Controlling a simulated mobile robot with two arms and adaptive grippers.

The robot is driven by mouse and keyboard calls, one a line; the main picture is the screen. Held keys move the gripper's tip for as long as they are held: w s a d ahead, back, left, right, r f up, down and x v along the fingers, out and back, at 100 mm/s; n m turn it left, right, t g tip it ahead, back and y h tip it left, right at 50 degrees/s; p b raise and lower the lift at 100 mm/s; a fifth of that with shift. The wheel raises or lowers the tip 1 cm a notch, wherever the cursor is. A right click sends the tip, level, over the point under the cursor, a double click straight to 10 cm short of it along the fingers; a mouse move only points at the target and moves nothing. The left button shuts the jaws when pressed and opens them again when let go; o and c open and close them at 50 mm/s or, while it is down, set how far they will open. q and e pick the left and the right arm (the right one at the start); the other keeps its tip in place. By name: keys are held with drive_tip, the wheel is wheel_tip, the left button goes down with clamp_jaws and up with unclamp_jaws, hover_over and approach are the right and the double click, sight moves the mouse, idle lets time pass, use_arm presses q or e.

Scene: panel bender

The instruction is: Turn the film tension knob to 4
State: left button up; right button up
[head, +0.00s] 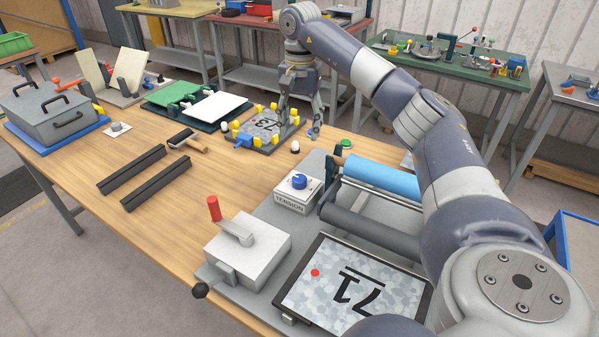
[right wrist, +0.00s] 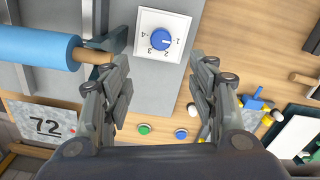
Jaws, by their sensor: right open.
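The film tension knob (head: 299,181) is a blue round knob on a pale box labelled TENSION (head: 290,208). In the right wrist view the knob (right wrist: 160,39) sits on a white dial plate (right wrist: 148,20) marked 1 to 4. Its pale pointer mark appears to face the 1. My right gripper (head: 298,126) is open and empty, beyond the knob in the head view. In the right wrist view its open fingers (right wrist: 160,62) frame the space just below the knob, apart from it. My left gripper is not in view.
A blue film roll (head: 382,178) on a holder stands right of the knob. A grey block with a red-handled lever (head: 214,208) is in front. Green and blue buttons (right wrist: 144,129) (right wrist: 181,134) are close by. The wooden tabletop left is partly clear.

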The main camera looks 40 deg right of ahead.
drive_tip(key=b, duration=0.4)
hover_over(300, 177)
wheel_tip(300, 177, down, 4)
drive_tip(key=f, duration=0.1)
wheel_tip(300, 177, down, 9)
drive_tip(key=shift+f+p, duration=0.1)
drive_tip(key=shift+p, duration=0.45)
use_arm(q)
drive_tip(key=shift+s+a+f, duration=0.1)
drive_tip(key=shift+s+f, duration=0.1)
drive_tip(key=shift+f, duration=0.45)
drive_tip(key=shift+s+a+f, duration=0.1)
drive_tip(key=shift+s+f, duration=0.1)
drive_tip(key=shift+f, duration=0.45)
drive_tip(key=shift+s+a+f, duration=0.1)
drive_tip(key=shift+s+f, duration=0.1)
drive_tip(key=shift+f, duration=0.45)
use_arm(e)
drive_tip(key=shift+f, duration=0.75)
drive_tip(key=c, duration=1.1)
